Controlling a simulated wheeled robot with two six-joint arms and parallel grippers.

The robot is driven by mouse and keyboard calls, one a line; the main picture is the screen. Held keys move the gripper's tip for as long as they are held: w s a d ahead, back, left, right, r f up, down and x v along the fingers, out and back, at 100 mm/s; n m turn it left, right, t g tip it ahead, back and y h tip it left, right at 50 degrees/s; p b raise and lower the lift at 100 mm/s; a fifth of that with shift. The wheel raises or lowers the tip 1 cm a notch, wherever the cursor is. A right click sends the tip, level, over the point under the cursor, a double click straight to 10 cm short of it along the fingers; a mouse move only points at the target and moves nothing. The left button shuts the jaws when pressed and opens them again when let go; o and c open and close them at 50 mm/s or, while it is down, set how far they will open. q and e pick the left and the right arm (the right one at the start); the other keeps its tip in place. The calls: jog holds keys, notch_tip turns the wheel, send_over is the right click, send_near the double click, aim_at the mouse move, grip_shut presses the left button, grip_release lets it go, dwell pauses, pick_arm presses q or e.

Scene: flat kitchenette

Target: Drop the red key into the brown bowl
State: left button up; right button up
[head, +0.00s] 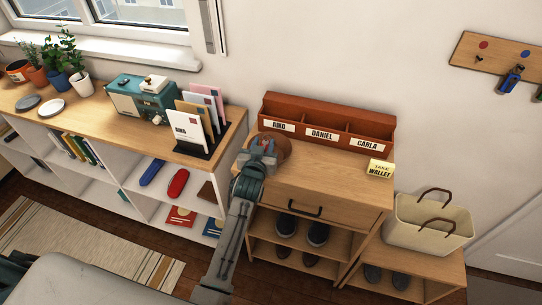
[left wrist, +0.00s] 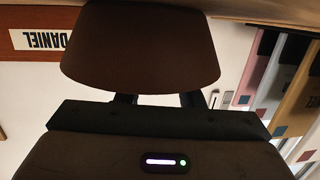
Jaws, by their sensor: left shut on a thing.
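The brown bowl (head: 284,147) stands on the wooden cabinet top, left of the letter sorter's front. In the left wrist view the bowl (left wrist: 140,48) appears upside down and close, its wall covering my fingertips. My left gripper (head: 268,147) is at the bowl, over its left part in the head view. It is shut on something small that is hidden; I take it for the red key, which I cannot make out. The rack's hook under the red dot (head: 483,45) is empty. My right gripper is not in view.
The red-brown sorter (head: 326,125) labelled AIKO, DANIEL and CARLA stands close behind the bowl. A letter holder (head: 200,145) is to the left. A yellow note (head: 380,169) lies at the right, above a cream basket (head: 428,225). The cabinet top's middle is clear.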

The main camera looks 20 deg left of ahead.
pick_arm(q)
jog(key=o, duration=0.8)
jog(key=shift+o, duration=1.3)
jog(key=s+r+p, duration=0.1)
jog(key=s+p, duration=0.4)
jog(key=s, duration=0.5)
jog(key=shift+s+d+r, duration=0.35)
jog(key=shift+d, duration=0.05)
